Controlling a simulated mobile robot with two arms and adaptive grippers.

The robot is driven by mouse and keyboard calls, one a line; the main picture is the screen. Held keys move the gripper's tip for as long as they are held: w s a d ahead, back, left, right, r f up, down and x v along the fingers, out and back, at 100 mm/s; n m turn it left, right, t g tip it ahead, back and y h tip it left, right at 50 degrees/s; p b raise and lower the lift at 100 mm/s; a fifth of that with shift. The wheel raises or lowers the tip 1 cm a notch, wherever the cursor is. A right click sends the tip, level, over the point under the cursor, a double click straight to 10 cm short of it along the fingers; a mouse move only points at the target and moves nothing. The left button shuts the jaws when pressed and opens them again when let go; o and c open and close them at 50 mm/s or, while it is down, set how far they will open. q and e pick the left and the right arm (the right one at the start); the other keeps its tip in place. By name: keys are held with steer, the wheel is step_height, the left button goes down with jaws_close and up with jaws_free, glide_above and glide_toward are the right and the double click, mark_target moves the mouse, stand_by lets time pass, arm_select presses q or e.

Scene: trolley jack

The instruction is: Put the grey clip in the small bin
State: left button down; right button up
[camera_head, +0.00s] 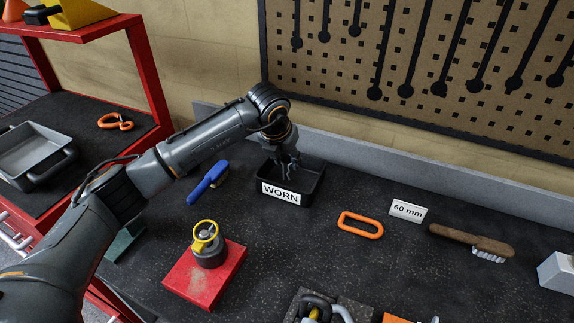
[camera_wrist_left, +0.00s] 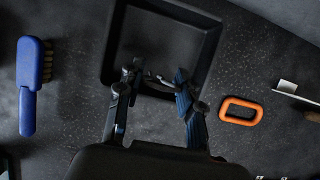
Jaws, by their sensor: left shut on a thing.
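The small black bin (camera_head: 308,187) with a "WORN" label stands on the dark bench near the back wall. It also shows in the left wrist view (camera_wrist_left: 207,62). My left gripper (camera_head: 289,163) points down over the bin. In the left wrist view the fingers (camera_wrist_left: 152,78) are shut on a small grey piece, the grey clip (camera_wrist_left: 149,76), at the bin's near side. The clip is mostly hidden by the fingers, and its height above the bin floor is hard to tell. My right gripper is not in view.
A blue brush (camera_head: 208,182) lies left of the bin. An orange link (camera_head: 360,224), a "60 mm" card (camera_head: 408,211) and a wooden brush (camera_head: 470,238) lie to the right. A red block (camera_head: 190,287) with a yellow-topped part stands in front. A red shelf is at left.

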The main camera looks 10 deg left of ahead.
mark_target(286, 165)
arm_select(q)
step_height(286, 165, down, 3)
steer(key=shift+w+d+f+p, duration=0.1)
steer(key=shift+w+p, duration=0.05)
steer(key=shift+p, duration=0.75)
steer(key=shift+f, duration=0.2)
steer(key=shift+f+b, duration=0.25)
steer(key=shift+b, duration=0.1)
steer(key=c, duration=0.9)
jaws_free()
steer(key=shift+r, duration=0.15)
steer(key=shift+o, duration=0.2)
